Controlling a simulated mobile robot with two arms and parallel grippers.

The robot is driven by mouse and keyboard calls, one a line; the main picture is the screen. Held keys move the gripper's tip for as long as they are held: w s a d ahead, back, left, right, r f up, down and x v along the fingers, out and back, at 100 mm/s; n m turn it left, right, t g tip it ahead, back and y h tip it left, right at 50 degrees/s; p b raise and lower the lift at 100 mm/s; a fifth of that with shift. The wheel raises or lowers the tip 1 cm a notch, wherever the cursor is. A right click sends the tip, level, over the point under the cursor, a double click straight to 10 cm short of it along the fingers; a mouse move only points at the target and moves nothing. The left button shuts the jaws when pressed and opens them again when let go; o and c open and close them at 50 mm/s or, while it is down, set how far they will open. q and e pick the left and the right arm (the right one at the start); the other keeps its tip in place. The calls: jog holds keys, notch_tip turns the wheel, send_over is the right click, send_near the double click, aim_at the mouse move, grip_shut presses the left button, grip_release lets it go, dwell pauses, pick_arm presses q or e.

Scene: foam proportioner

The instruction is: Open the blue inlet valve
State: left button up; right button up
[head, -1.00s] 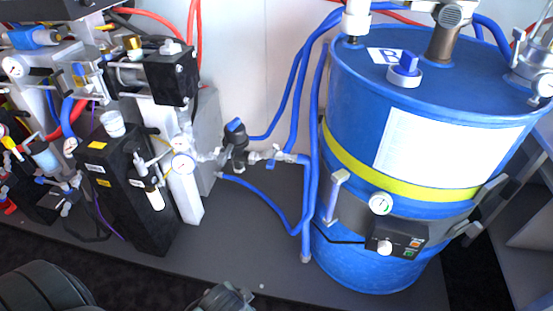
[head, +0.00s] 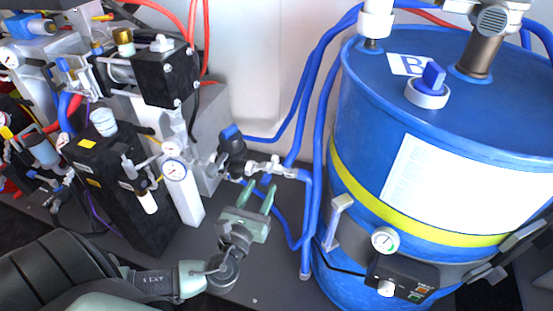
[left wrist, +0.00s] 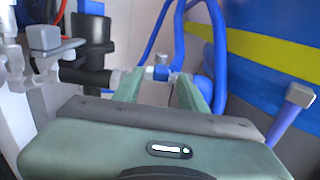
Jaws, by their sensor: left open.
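The blue inlet valve is a small silver fitting (head: 272,168) in the pipe line between the black strainer body and the blue hoses. In the left wrist view its small blue handle (left wrist: 161,72) shows beyond and between the fingertips. My left gripper (head: 257,190) is open, just below and in front of the valve, with its two green fingers pointing at it. In the left wrist view the fingers (left wrist: 158,88) stand on either side of the handle, apart from each other. I cannot tell whether they touch the fitting. My right gripper is not in view.
The black strainer with a blue cap (head: 231,140) is just left of the valve. A pressure gauge (head: 174,170) and black pump block are further left. Blue hoses (head: 307,215) and the blue drum (head: 372,110) are close on the right.

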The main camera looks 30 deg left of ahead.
aim_at(267, 176)
pick_arm(q)
jog(key=shift+w+r, duration=0.25)
jog(key=shift+w+a, duration=0.1)
jog(key=shift+w, duration=0.3)
jog(key=x, duration=0.5)
jog(key=shift+b, duration=0.35)
jog(key=shift+w+a, duration=0.1)
jog(key=shift+w, duration=0.4)
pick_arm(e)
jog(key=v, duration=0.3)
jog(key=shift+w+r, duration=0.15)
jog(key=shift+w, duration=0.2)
pick_arm(q)
grip_shut()
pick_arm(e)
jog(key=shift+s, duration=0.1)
